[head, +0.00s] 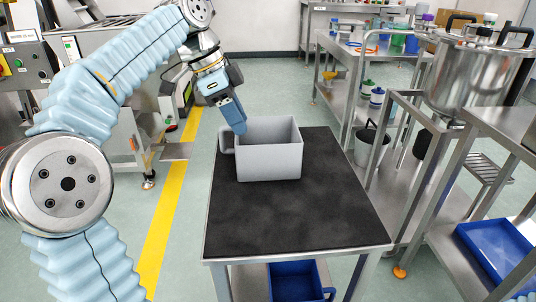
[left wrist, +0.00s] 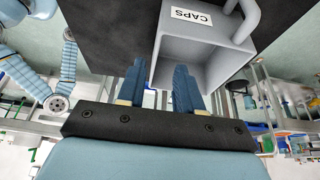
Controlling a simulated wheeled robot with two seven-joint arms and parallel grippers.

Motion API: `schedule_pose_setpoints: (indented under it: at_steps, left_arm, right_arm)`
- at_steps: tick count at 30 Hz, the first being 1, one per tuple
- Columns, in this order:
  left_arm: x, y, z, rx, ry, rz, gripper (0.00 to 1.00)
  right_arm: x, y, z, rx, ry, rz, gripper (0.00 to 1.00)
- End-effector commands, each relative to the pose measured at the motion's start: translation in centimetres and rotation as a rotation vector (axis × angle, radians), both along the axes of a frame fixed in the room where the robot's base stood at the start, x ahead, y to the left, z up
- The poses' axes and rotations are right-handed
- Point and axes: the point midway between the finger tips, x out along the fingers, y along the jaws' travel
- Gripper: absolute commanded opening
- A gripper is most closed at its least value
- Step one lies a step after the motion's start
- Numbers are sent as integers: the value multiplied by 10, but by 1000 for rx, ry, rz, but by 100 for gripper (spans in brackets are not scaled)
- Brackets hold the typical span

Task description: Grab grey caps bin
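The grey caps bin (head: 270,162) stands upright on the black top of a metal table. It is open at the top and has a handle (head: 227,140) on its left side. In the left wrist view the bin (left wrist: 196,48) shows a white "CAPS" label. My left gripper (head: 240,130) points down at the bin's rear left rim. In the left wrist view the left gripper (left wrist: 158,86) has its fingers apart, with the bin's near rim edge between them in the picture. I cannot tell if either finger touches the bin. My right gripper is not in view.
The black table top (head: 300,220) is clear in front of the bin. A blue bin (head: 296,282) sits on the shelf below. Metal shelving with a steel pot (head: 478,80) stands on the right. A yellow floor line (head: 170,200) runs along the left.

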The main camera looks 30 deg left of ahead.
Motion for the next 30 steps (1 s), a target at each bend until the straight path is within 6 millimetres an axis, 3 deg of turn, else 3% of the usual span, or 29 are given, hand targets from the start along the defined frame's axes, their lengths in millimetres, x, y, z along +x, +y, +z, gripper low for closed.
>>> schedule_pose_setpoints:
  at_steps: [3, 10, 18, 27, 30]
  left_arm:
    - [4, -8, -24, 0, 2, -2, 35]
    - [8, -15, -42, 1, 1, -1, 35]
    - [13, -31, -79, 1, 0, -1, 35]
    - [15, -32, -84, 0, -1, 0, 35]
    - [14, -32, -83, 0, -1, 0, 20]
  right_arm:
    - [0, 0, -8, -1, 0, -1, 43]
    - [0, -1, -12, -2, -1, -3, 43]
    - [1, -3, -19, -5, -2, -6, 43]
    - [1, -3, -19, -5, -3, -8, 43]
    - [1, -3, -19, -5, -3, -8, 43]
